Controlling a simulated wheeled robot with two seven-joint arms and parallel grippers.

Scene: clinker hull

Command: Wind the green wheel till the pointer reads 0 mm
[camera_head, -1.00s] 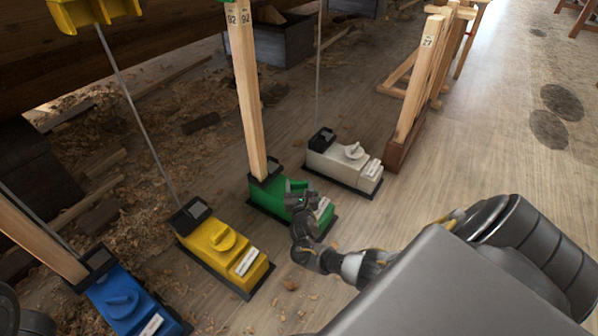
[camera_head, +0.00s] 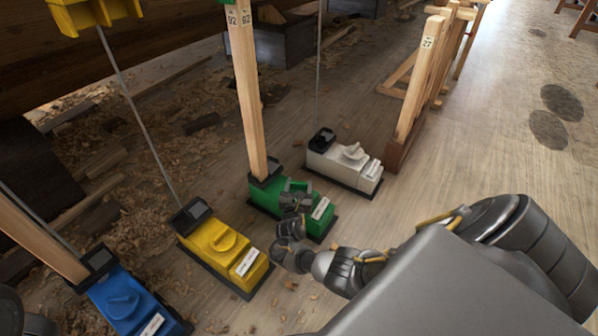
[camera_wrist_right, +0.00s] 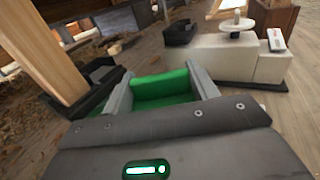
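The green unit (camera_head: 262,197) stands on the floor at the foot of a wooden post, with a dark box at its back end and a white label plate (camera_head: 320,208) at its front. My right gripper (camera_head: 297,188) is over its top, where the wheel is hidden behind the fingers. In the right wrist view the fingers (camera_wrist_right: 161,92) are wide apart, with a green surface (camera_wrist_right: 165,82) between them; I see no clear grip. The pointer and its reading are too small or hidden to read. My left gripper is not in view.
A yellow unit (camera_head: 222,246) and a blue unit (camera_head: 128,300) stand to the left, and a white unit (camera_head: 335,165) to the right, close to the green one. The wooden post (camera_head: 247,95) rises behind.

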